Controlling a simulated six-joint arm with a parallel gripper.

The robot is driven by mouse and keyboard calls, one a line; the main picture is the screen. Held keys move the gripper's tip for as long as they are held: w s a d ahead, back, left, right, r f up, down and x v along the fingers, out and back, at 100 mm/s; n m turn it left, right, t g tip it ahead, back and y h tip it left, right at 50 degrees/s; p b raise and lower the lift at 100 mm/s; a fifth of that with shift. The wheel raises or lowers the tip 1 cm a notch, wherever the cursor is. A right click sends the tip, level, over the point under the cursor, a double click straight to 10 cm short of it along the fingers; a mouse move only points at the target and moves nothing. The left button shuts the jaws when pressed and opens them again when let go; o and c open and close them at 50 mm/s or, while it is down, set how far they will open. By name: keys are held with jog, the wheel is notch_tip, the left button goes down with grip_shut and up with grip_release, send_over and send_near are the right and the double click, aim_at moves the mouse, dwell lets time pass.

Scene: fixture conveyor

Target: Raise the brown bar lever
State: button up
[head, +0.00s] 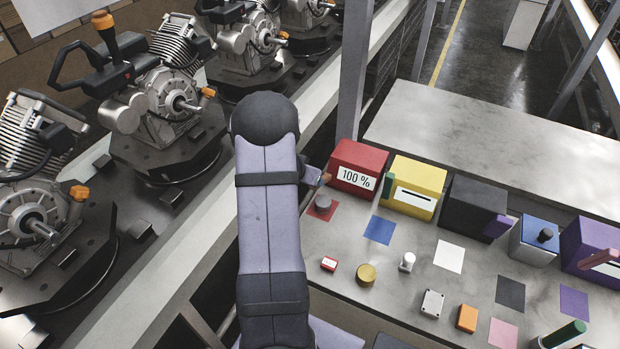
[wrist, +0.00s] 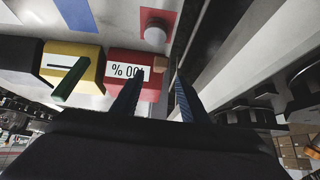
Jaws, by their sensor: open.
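The brown bar lever (head: 325,179) is on the left side of the red box (head: 360,166) labelled "100 %". Only a small piece of it shows in the head view, beside my gripper (head: 313,176). In the wrist view the lever's brown end (wrist: 160,63) lies just beyond and between the fingertips of my gripper (wrist: 158,80). The fingers are apart with nothing held. I cannot tell whether a finger touches the lever. My arm hides part of this area in the head view.
Right of the red box stand a yellow box (head: 417,181) with a green lever, a black box (head: 470,203) with a purple lever, a blue box (head: 533,243) and a purple box (head: 585,243). A grey knob (head: 323,202) sits close in front. A grey post (head: 353,70) rises behind.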

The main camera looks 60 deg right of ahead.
jog(key=c, duration=0.7)
jog(key=shift+f+b, duration=0.2)
jog(key=shift+b, duration=0.25)
grip_shut()
jog(key=a+f+m+h+b, duration=0.3)
jog(key=a+f+m+b, duration=0.1)
jog(key=m+b, duration=1.4)
jog(key=a+f+m+h+b, duration=0.4)
jog(key=a+m+b, duration=0.3)
jog(key=m+b, duration=1.1)
jog(key=shift+f+b, duration=0.7)
jog(key=shift+b, duration=0.35)
